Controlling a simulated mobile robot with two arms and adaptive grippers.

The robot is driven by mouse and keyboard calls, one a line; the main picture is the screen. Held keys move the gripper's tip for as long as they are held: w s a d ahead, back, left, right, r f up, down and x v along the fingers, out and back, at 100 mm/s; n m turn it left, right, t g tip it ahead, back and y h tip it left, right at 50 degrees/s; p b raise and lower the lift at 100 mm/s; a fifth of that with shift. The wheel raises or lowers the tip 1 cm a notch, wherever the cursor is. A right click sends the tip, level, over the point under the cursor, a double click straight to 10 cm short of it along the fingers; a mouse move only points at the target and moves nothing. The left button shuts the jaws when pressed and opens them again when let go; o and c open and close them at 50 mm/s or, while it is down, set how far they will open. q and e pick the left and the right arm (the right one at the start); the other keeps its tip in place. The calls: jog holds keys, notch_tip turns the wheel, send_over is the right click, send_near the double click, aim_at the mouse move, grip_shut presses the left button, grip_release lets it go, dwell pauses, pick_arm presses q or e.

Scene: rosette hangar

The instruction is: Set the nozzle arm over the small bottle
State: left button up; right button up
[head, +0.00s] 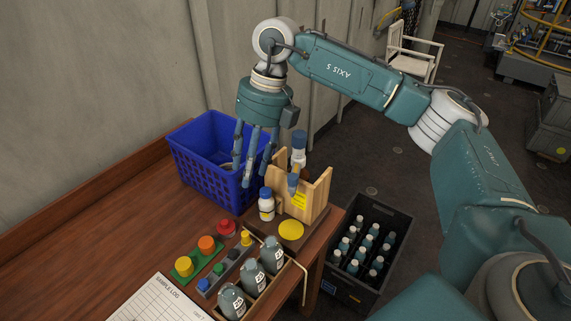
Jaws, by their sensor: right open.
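A wooden dispensing stand (316,196) is at the right end of the table. A blue-and-white part that looks like its nozzle arm (298,158) shows between the side boards, with a blue lower end. A small white bottle (266,208) with a blue cap stands upright just left of the stand, beside the yellow disc (290,230) on the base, not on it. My right gripper (250,172) points down, open and empty, in front of the blue basket and left of the stand. I cannot tell its exact height. My left gripper is not in view.
The blue basket (195,165) stands behind. In front are a wooden rack with grey bottles (272,257), coloured buttons (206,244) and a sample log sheet (160,300). A black crate of bottles (345,292) is right of the table. The table's left part is clear.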

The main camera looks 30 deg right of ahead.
aim_at(292, 175)
jog(key=d+r+m+h, duration=0.2)
jog(key=d+r+h, duration=0.15)
jog(key=d, duration=0.75)
jog(key=f+p, duration=0.1)
jog(key=f, duration=0.2)
jog(key=f+p, duration=0.1)
jog(key=f, duration=0.2)
jog(key=f+p, duration=0.1)
jog(key=f, duration=0.2)
jog(key=shift+s+f+p, duration=0.25)
jog(key=shift+f+p, duration=0.05)
jog(key=shift+p, duration=0.1)
jog(key=shift+a+f, duration=0.1)
jog(key=shift+f, duration=0.4)
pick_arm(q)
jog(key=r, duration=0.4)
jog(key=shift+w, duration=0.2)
pick_arm(e)
jog(key=shift+c, duration=0.3)
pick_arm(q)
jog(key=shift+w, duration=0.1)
pick_arm(e)
jog(key=shift+w, duration=0.1)
grip_shut()
